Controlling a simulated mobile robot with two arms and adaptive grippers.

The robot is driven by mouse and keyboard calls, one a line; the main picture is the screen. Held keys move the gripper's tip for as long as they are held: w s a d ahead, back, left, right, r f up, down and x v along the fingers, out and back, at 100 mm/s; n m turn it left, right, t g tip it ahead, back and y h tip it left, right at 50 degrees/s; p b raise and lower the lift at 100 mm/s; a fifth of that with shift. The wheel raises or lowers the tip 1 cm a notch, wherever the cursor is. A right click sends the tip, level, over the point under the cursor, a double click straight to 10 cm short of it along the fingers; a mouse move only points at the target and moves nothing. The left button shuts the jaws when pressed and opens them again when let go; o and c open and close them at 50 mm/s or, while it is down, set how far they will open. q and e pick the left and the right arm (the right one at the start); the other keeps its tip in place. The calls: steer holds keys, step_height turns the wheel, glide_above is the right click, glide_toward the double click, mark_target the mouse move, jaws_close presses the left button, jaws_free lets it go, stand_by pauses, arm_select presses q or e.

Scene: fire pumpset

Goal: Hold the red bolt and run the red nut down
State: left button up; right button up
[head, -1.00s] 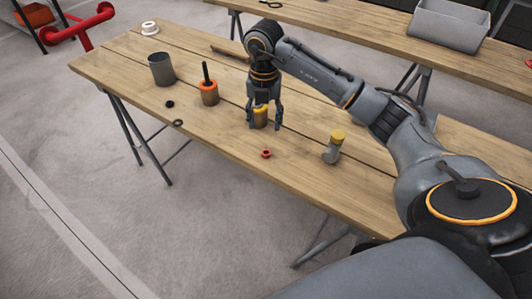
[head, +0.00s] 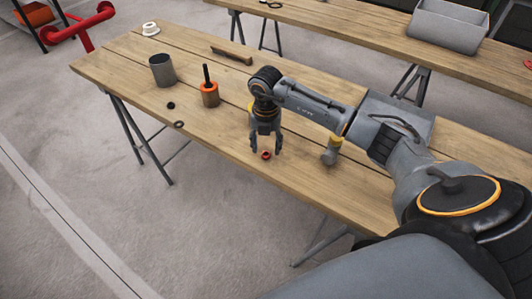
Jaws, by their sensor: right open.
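A small red ring-shaped piece, which looks like the red nut (head: 265,155), lies on the near part of the wooden table. My right gripper (head: 266,147) points down just above it, open, with one finger to each side. An orange-red cylinder with a black rod upright in it (head: 210,94) stands farther back to the left. I cannot tell whether it is the red bolt, and no other bolt-like red thing shows on the table. My left gripper is not in view.
A grey piece with a yellow top (head: 331,152) stands right of the gripper, close to my arm. A yellow-topped piece behind the gripper is mostly hidden. A grey cup (head: 162,70), black ring (head: 179,124) and small black piece (head: 170,105) are left. A brown bar (head: 231,57) lies behind.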

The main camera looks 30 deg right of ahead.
steer(key=shift+f, duration=1.1)
jaws_close()
steer(key=shift+r, duration=0.15)
